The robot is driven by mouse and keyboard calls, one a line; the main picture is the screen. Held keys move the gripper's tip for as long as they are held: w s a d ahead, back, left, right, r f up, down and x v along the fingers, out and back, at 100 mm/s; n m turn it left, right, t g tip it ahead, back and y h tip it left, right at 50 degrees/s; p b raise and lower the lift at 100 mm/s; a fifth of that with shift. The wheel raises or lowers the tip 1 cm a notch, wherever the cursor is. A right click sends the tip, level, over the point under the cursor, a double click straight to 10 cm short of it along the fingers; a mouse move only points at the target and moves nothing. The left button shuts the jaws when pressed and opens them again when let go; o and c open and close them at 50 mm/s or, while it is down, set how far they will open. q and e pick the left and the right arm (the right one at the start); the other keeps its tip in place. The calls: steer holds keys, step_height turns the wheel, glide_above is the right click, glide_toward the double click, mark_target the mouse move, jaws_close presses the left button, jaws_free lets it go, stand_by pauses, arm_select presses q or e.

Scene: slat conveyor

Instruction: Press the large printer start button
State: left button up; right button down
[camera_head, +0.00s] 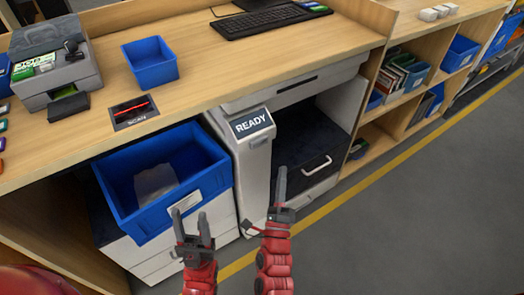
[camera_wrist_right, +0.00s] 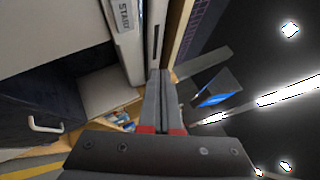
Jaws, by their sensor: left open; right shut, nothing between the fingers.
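The large printer (camera_head: 255,190) is a white machine under the desk with a READY sign (camera_head: 251,122) on its front. In the right wrist view, the printer's white panel carries a START label (camera_wrist_right: 124,15) at the top edge. I cannot clearly make out the button itself. My right gripper (camera_head: 281,170) is shut and empty, pointing up in front of the printer; its fingers (camera_wrist_right: 160,78) also show in the wrist view. I see no clear contact with the panel. My left gripper (camera_head: 190,213) is open and empty, in front of the blue bin.
A large blue bin (camera_head: 210,180) holding a pale item stands left of the printer. The desk top (camera_head: 200,78) carries a small blue tray (camera_head: 150,62), a small grey printer (camera_head: 55,70), a scan pad (camera_head: 134,112) and a keyboard (camera_head: 270,20). Shelves stand right; the floor (camera_head: 430,220) is clear.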

mark_target(259, 142)
stand_by(0.3)
steer(key=w+a+b, duration=0.2)
steer(key=w+a, duration=0.3)
steer(key=w, duration=0.2)
stand_by(0.3)
steer(key=shift+a, duration=0.1)
steer(key=shift+w, duration=0.1)
stand_by(1.7)
steer(key=shift+w+a+b, duration=0.2)
steer(key=shift+w+b, duration=0.1)
steer(key=shift+b, duration=0.25)
